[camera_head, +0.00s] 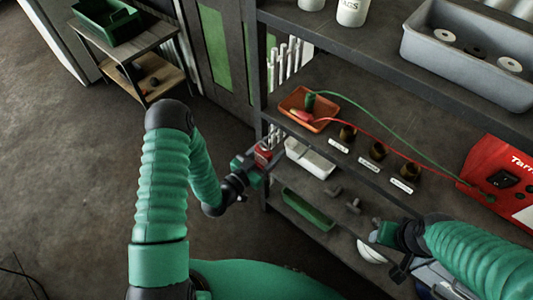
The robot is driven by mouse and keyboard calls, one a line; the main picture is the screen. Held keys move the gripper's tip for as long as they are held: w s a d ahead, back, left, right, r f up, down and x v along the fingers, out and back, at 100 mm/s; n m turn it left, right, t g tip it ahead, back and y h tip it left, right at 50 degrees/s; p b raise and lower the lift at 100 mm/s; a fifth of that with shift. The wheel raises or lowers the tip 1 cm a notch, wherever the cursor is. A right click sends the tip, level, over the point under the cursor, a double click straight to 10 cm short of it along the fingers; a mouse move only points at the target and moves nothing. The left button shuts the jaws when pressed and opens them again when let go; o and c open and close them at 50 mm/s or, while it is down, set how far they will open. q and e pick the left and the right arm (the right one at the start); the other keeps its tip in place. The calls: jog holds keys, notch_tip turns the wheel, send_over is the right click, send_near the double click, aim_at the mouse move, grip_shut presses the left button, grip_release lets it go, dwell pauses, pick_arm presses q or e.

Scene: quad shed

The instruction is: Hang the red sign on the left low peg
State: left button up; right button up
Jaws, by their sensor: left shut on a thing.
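The red sign (263,153) is small in the view and partly covered by my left gripper (257,161), which is shut on it at the left end of the shelf rack. Pale upright rods (284,62) show at the rack's left end, with more light shapes (272,137) just above the sign. I cannot tell which of these is the left low peg, or whether the sign touches one. My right gripper (384,232) is at the lower right, in front of the lower shelf. Its jaws are too unclear to read.
The rack holds an orange tray (309,107), a white box (310,158), several dark cups, a green tray (307,210) and a red machine (500,178) with cables. A grey bin (470,50) is above. A small cart (130,55) stands far left.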

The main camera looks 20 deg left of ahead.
pick_arm(q)
jog(key=w+d+f+b, duration=0.1)
jog(key=w+b, duration=0.1)
jog(key=w, duration=0.4)
jog(key=shift+w+f, duration=0.25)
jog(key=shift+f, duration=0.1)
pick_arm(e)
jog(key=shift+a+f, duration=0.65)
jog(key=shift+f, duration=0.3)
pick_arm(q)
jog(key=shift+a, duration=0.15)
pick_arm(e)
jog(key=shift+a, duration=0.2)
pick_arm(q)
jog(key=o, duration=1.5)
jog(key=shift+a, duration=0.1)
